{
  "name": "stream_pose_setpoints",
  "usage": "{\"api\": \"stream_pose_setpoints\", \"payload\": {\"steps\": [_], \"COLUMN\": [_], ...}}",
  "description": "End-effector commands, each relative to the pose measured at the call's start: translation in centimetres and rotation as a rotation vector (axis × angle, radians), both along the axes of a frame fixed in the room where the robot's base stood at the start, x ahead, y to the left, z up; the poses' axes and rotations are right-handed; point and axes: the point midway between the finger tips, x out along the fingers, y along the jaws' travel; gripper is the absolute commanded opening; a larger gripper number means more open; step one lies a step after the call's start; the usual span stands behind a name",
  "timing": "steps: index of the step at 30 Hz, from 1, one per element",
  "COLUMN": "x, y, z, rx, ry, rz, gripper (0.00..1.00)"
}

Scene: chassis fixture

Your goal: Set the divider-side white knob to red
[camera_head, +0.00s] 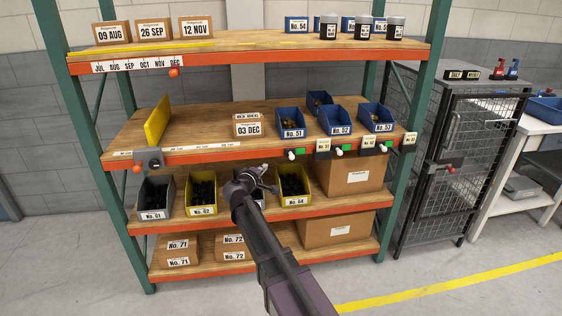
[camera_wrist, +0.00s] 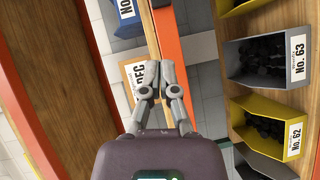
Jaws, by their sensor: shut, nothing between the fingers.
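Several white knobs sit along the orange front edge of the middle shelf, each with a green patch beside it. The leftmost, nearest the yellow divider (camera_head: 157,121), is the white knob (camera_head: 291,155) below the blue bin No. 51, with a green patch (camera_head: 300,151) at its right. Two more white knobs (camera_head: 339,152) (camera_head: 384,148) lie further right. No red shows beside these knobs. My gripper (camera_head: 262,172) is shut and empty, left of and a little below the leftmost knob, apart from it. In the wrist view the fingertips (camera_wrist: 147,70) are together; no knob shows there.
A grey fixture (camera_head: 148,158) with a red knob is on the middle shelf's left end. Blue bins (camera_head: 290,124) stand above the knobs. Yellow and grey bins (camera_head: 201,193) sit on the shelf below, close to my arm. A mesh cabinet (camera_head: 455,150) stands at right.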

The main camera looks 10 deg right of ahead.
Motion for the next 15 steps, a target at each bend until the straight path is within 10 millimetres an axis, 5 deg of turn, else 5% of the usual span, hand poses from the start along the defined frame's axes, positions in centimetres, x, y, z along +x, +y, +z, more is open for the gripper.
{"api": "stream_pose_setpoints", "payload": {"steps": [15], "x": [3.8], "y": [-2.3], "z": [-0.7], "rx": [0.001], "ry": [0.000], "rz": [-0.002], "gripper": [0.00]}}
